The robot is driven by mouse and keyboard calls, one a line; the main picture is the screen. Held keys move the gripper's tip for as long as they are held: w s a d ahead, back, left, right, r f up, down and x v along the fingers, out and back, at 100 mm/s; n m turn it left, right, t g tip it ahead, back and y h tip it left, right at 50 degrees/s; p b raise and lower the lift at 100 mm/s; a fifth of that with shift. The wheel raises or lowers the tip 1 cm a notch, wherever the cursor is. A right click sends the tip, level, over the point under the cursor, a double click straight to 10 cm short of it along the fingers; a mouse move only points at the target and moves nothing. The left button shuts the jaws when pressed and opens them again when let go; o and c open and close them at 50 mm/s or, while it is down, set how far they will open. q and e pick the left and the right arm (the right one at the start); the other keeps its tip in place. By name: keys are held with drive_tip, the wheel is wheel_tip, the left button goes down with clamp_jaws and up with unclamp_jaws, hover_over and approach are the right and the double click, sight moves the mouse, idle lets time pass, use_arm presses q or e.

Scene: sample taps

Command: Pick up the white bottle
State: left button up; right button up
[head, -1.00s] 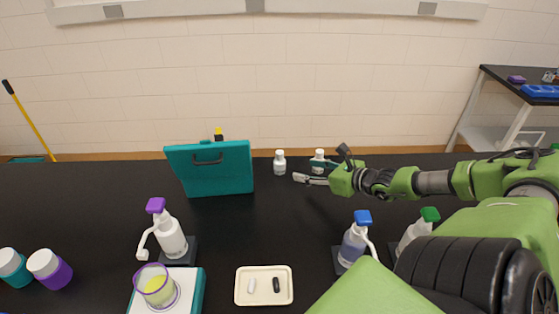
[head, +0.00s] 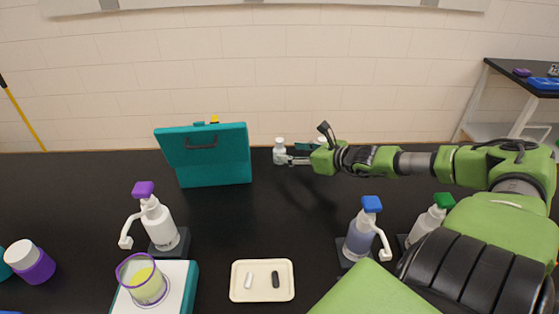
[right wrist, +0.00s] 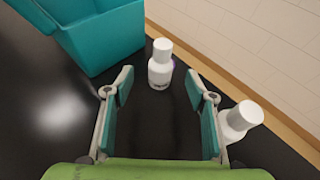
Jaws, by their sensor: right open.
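A small white bottle (head: 280,152) stands upright near the back of the black table, right of the teal case. In the right wrist view this white bottle (right wrist: 160,72) is just beyond my fingertips, in line with the gap between them. A second white bottle (right wrist: 240,119) stands outside my right-hand finger; in the head view it is mostly hidden behind my gripper. My right gripper (head: 298,159) is open and empty (right wrist: 165,95), its fingers pointing toward the first bottle. My left gripper is out of view.
The teal case (head: 208,158) stands left of the bottle. Pump bottles with a purple (head: 157,222), a blue (head: 360,238) and a green top (head: 428,221) stand nearer, with a cream tray (head: 262,292) in front. The table's middle is clear.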

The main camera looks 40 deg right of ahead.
sight(279, 151)
drive_tip(key=shift+b+x, duration=0.8)
drive_tip(key=shift+x, duration=0.15)
drive_tip(key=shift+w+d, duration=0.1)
drive_tip(key=shift+w, duration=0.1)
drive_tip(key=shift+w+f, duration=0.3)
drive_tip(key=shift+w, duration=0.15)
drive_tip(key=shift+p+x, duration=0.35)
drive_tip(key=shift+x, duration=0.7)
drive_tip(key=shift+w+f, duration=0.5)
drive_tip(key=shift+w, duration=0.15)
drive_tip(key=shift+c, duration=0.2)
